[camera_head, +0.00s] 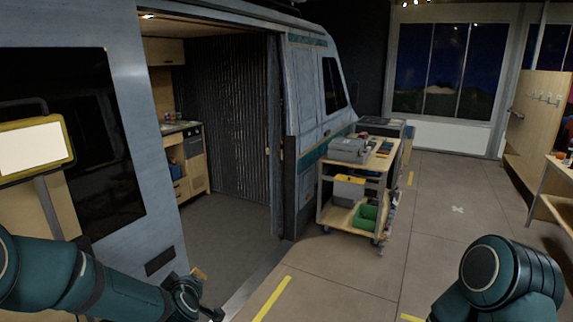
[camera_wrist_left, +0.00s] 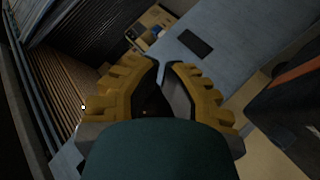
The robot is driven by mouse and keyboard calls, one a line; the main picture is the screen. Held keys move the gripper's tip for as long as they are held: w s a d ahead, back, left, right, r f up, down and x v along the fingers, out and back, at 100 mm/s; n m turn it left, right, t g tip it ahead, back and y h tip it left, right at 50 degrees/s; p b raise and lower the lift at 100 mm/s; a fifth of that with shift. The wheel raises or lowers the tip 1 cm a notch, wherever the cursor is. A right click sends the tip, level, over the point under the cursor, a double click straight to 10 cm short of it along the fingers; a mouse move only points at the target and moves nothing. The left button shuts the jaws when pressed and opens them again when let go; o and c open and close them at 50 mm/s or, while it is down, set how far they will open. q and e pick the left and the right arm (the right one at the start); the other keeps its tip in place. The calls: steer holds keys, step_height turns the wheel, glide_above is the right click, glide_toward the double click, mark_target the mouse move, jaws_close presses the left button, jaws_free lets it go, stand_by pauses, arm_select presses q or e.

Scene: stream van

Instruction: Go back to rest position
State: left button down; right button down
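The task names no object. My left arm comes in at the lower left of the head view, and its gripper (camera_head: 207,300) is only partly visible at the bottom edge, low near the van's doorway. In the left wrist view the left gripper's two yellow-ridged fingers (camera_wrist_left: 164,66) point away from the camera. A narrow gap shows between the fingertips, and I see nothing held there. Part of my right arm shows at the lower right of the head view; its gripper is out of view.
The grey-blue van (camera_head: 308,110) stands with its side doorway open at left. A wheeled cart (camera_head: 325,190) with a grey case (camera_head: 348,150) and a green bin (camera_head: 366,217) stands beside it. A wooden bench (camera_head: 550,207) is at right. Floor between cart and bench is clear.

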arm_select(q)
steer(key=s+d+f+m+g+h, duration=0.2)
steer(key=s+d+f, duration=0.15)
steer(key=f, duration=0.25)
steer(key=s+d+f+m+g+h+b, duration=0.1)
steer(key=s+d+f+m+g, duration=0.15)
steer(key=s+f, duration=0.3)
steer(key=s+d+f+m+g+h, duration=0.1)
steer(key=s+d+f+m+h, duration=0.1)
steer(key=s+d+f, duration=0.35)
steer(key=s+d+f+m+g, duration=0.1)
steer(key=s+f+g, duration=0.1)
steer(key=s+f, duration=0.2)
steer(key=s+d+f+m+g+h, duration=0.1)
steer(key=s+f+m+g, duration=0.1)
steer(key=s+f, duration=0.3)
steer(key=shift+s+g+b, duration=0.4)
steer(key=shift+s+g, duration=0.15)
steer(key=shift+s, duration=0.6)
steer(key=shift+s+f, duration=0.1)
